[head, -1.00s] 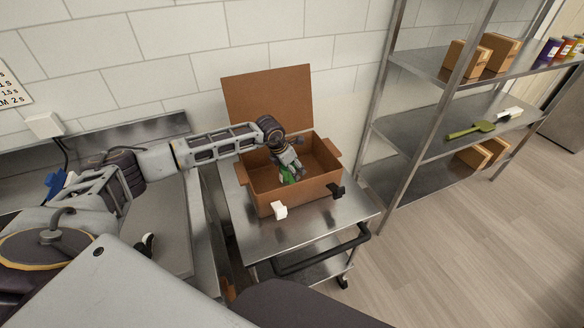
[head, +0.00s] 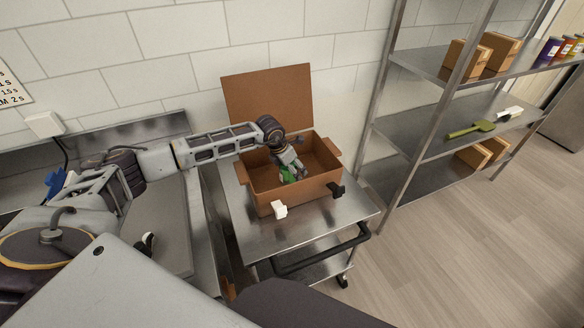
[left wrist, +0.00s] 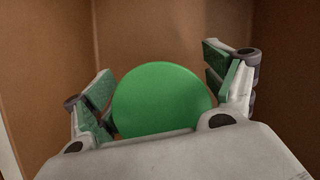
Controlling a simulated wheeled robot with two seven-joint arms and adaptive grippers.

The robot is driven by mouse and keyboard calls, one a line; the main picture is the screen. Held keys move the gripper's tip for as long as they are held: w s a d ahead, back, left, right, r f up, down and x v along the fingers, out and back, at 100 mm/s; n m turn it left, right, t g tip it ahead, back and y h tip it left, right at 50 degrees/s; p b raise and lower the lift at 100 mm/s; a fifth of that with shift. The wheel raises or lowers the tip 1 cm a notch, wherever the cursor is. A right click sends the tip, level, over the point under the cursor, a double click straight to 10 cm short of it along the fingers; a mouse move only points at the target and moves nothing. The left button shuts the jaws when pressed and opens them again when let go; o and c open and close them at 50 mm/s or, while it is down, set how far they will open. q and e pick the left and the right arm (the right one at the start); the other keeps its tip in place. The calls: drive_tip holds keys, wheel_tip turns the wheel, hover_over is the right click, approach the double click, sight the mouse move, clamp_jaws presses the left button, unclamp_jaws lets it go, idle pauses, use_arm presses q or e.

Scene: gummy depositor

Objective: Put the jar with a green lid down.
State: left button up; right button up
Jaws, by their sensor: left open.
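The jar with a green lid (left wrist: 162,98) is between the two fingers of my left gripper (left wrist: 160,88) in the left wrist view. Only its round lid shows there; the body is hidden below. The fingers are open, with a gap visible at the right side of the lid. Whether the jar touches the box floor is hidden. My right gripper is not in view.
The box stands on a steel cart (head: 265,235) with its back flap up. A white item (head: 279,210) and a black item (head: 337,190) are at the box's front. A steel shelf unit (head: 425,130) stands to the right.

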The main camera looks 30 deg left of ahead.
use_arm(q)
drive_tip(key=shift+s+a+r, duration=0.15)
drive_tip(key=shift+s+r, duration=0.05)
drive_tip(key=shift+r, duration=0.45)
drive_tip(key=v, duration=0.5)
drive_tip(key=shift+s+r, duration=0.15)
drive_tip(key=shift+r, duration=0.2)
drive_tip(key=v, duration=0.4)
drive_tip(key=shift+s+a+r, duration=0.15)
drive_tip(key=shift+r, duration=0.35)
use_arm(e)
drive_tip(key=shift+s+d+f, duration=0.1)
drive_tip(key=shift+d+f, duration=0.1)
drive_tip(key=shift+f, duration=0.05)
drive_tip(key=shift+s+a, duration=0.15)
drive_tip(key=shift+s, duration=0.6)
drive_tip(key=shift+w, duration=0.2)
